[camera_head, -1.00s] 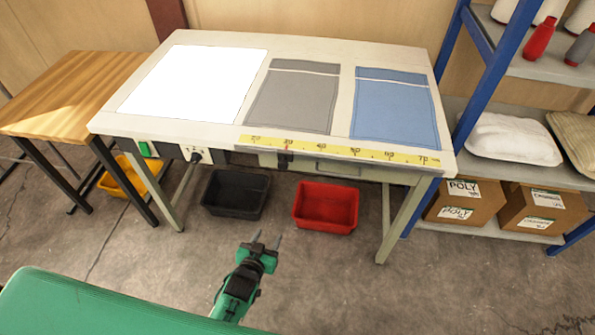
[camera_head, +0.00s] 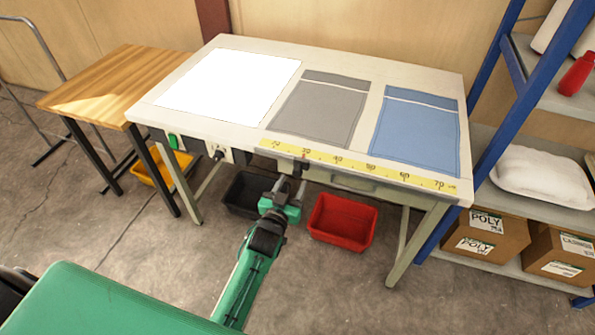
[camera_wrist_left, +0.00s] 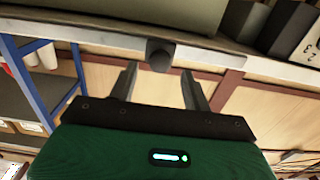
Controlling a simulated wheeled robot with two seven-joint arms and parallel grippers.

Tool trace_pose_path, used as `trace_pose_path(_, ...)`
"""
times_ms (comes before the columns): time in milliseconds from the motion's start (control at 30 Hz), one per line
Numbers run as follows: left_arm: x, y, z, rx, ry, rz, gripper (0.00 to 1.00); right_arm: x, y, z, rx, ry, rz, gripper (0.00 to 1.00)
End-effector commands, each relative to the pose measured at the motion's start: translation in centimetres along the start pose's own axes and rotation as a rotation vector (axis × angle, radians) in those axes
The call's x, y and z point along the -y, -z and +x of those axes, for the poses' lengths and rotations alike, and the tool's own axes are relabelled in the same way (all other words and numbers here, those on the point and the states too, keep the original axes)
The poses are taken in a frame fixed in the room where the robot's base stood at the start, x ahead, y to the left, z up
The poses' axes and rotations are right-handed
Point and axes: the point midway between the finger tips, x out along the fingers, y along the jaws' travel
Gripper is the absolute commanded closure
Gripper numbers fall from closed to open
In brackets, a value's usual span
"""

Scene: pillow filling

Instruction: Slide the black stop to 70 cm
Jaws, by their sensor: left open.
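The black stop (camera_head: 302,164) sits on the table's front edge, just below the 30 mark of the yellow ruler (camera_head: 354,165). The 70 mark is near the ruler's right end. My left gripper (camera_head: 290,186) is open and empty, just below and in front of the stop. In the left wrist view, a dark round knob (camera_wrist_left: 160,54), likely the stop, shows between and just beyond the open fingertips (camera_wrist_left: 160,76). I see no contact. My right gripper is not in view.
On the table (camera_head: 385,75) lie a white sheet (camera_head: 232,85), a grey pillow cover (camera_head: 320,108) and a blue one (camera_head: 416,125). Below are a black bin (camera_head: 244,193) and a red bin (camera_head: 342,222). A blue-framed shelf (camera_head: 478,150) stands at the right.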

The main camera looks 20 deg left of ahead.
Motion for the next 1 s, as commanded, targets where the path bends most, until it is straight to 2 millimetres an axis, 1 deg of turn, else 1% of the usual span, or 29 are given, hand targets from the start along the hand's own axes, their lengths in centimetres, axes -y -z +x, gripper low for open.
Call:
trace_pose_path(33,0.0,0.2,1.0,-0.002,0.000,0.000,0.51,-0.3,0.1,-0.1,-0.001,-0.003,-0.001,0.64)
trace_pose_path(100,0.0,0.2,2.1,-0.002,0.000,-0.001,0.51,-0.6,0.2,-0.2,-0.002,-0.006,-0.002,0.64)
trace_pose_path(300,0.0,0.1,4.4,-0.001,0.000,-0.001,0.51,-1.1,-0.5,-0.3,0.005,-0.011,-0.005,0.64)
trace_pose_path(500,0.0,0.0,5.3,0.000,0.000,0.000,0.51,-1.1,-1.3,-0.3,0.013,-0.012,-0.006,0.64)
trace_pose_path(767,0.0,0.0,5.4,0.000,0.000,-0.001,0.51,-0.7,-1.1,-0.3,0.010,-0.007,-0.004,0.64)
trace_pose_path(867,0.0,0.0,5.4,0.000,0.000,-0.001,0.69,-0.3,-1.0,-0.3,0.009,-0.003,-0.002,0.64)
trace_pose_path(900,0.0,0.0,5.4,0.000,0.000,-0.001,0.77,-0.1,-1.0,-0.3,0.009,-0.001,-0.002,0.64)
trace_pose_path(967,0.0,0.0,5.4,0.000,0.000,-0.001,0.88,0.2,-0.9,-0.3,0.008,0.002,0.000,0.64)
trace_pose_path(1000,0.0,0.0,5.4,0.000,0.000,-0.001,0.96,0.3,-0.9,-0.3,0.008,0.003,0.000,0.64)
